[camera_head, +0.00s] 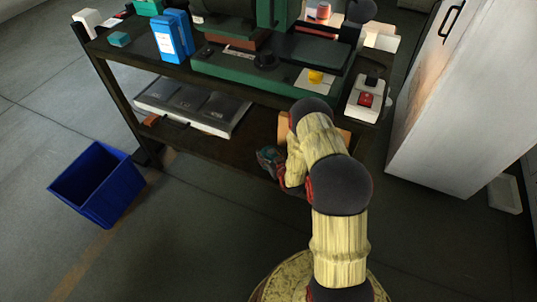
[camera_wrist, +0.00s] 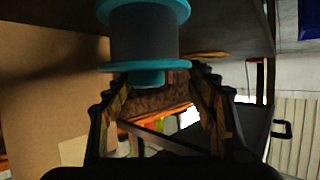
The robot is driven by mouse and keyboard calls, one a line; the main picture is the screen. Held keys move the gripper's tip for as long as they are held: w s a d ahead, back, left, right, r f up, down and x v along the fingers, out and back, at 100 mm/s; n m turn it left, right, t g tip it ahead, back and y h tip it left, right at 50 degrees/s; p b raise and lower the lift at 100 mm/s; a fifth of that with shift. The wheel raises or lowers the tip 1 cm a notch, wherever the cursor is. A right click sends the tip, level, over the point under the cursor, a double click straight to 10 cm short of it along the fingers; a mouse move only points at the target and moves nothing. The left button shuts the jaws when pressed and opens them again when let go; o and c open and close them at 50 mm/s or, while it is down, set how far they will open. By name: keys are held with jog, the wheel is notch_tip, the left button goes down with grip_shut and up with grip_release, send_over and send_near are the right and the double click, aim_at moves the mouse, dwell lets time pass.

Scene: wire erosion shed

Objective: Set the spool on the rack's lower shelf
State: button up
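The spool (camera_wrist: 145,35) has teal flanges and a dark grey winding. In the wrist view it stands just beyond my fingertips, with its short teal hub end toward the gap. My gripper (camera_wrist: 160,78) has its fingers spread, with clear space on both sides of the hub; I see no firm grip. In the head view my gripper (camera_head: 272,162) is low at the front edge of the rack's lower shelf (camera_head: 215,147). A small teal patch shows there, but my arm hides most of it. Whether the spool rests on the shelf is hard to tell.
A dark grey panelled case (camera_head: 195,105) fills the left of the lower shelf. The rack's top carries a green machine (camera_head: 235,72) and a blue carton (camera_head: 172,37). A blue bin (camera_head: 97,185) stands on the floor at left, a white cabinet (camera_head: 460,110) at right.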

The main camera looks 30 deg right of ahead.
jog(key=o, duration=0.4)
jog(key=shift+o, duration=0.2)
jog(key=shift+r, duration=0.15)
jog(key=p+v, duration=0.4)
jog(key=v, duration=0.8)
